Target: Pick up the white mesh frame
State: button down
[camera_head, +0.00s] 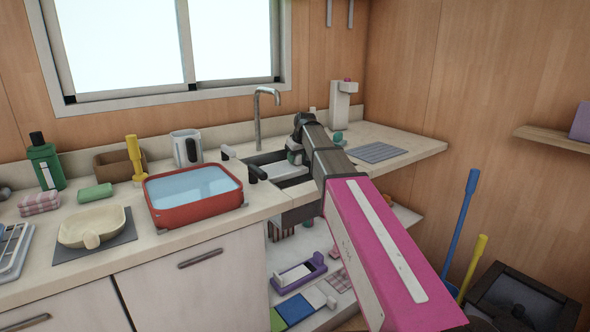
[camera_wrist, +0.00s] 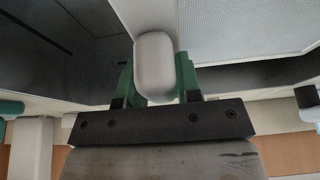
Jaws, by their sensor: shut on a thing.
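The white mesh frame (camera_wrist: 250,28) fills the upper right of the wrist view as a pale, finely meshed panel with a white border. A white rounded piece (camera_wrist: 155,65), like its grip, is held between the green fingers of my gripper (camera_wrist: 158,82). Its join with the panel is not clear. In the head view my gripper (camera_head: 296,155) is down at the sink, largely hidden by my dark arm. A pale flat part of the frame (camera_head: 286,174) shows in the sink beside it.
The dark sink (camera_head: 262,160) has a faucet (camera_head: 262,115) behind it. A red basin of water (camera_head: 193,198) stands to the left. A grey ribbed mat (camera_head: 376,152) lies to the right. A shelf below holds a purple tray (camera_head: 300,272) and other small items.

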notch_tip(320, 180, up, 8)
jog(key=shift+r, duration=0.1)
dwell(0.4)
dwell(0.5)
